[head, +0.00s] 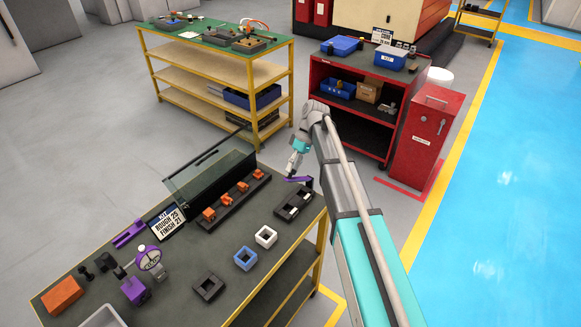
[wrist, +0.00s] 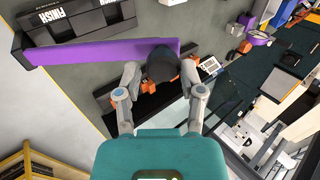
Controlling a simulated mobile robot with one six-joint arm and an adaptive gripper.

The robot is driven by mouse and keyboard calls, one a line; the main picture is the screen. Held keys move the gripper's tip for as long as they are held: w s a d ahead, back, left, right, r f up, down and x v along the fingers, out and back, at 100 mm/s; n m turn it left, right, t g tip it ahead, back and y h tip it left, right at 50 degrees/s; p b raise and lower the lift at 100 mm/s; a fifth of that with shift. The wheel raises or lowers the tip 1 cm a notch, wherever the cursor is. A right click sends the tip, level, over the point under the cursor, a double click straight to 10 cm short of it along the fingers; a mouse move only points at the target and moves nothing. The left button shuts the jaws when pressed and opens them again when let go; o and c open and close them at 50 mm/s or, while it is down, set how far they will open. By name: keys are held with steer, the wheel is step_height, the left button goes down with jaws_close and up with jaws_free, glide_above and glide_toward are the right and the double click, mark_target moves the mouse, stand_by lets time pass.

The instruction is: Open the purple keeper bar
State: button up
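The purple keeper bar (head: 300,179) stands at the far edge of the dark two-slot holder (head: 295,204) near the table's right end. In the wrist view the bar (wrist: 100,53) runs across the upper left, and the holder (wrist: 75,18) with a FINISH label lies behind it. A dark round knob (wrist: 162,64) is at the bar's right end. My gripper (head: 291,172) is low over the bar's left end. In the wrist view my gripper (wrist: 160,72) is open, with its fingertips on either side of the knob and gaps visible. Contact cannot be told.
A black rack (head: 232,200) with several orange-copper electrodes lies left of the holder, and a clear panel (head: 208,172) stands behind it. White (head: 265,237), blue (head: 245,258) and black (head: 208,287) square frames lie in front. A red cart (head: 350,100) stands beyond my arm.

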steer(key=shift+o, duration=0.9)
steer(key=shift+s, duration=0.1)
steer(key=shift+s, duration=0.15)
steer(key=c, duration=0.4)
steer(key=shift+s+d+f, duration=0.1)
steer(key=shift+s+d, duration=0.15)
steer(key=shift+c, duration=0.8)
steer(key=s+d+m, duration=0.1)
steer(key=s, duration=0.1)
steer(key=s+d+f+m+t, duration=0.1)
steer(key=s+d, duration=0.1)
steer(key=shift+d+f+m+h, duration=0.1)
steer(key=shift+d+m+h, duration=0.2)
steer(key=shift+h, duration=0.1)
jaws_close()
steer(key=s+d+f+m+t+h, duration=0.2)
steer(key=s+d+m, duration=0.6)
steer(key=s+d, duration=0.5)
steer(key=t+h, duration=0.1)
steer(key=t, duration=0.1)
steer(key=shift+s+d+f+t+h, duration=0.15)
steer(key=shift+t+h, duration=0.25)
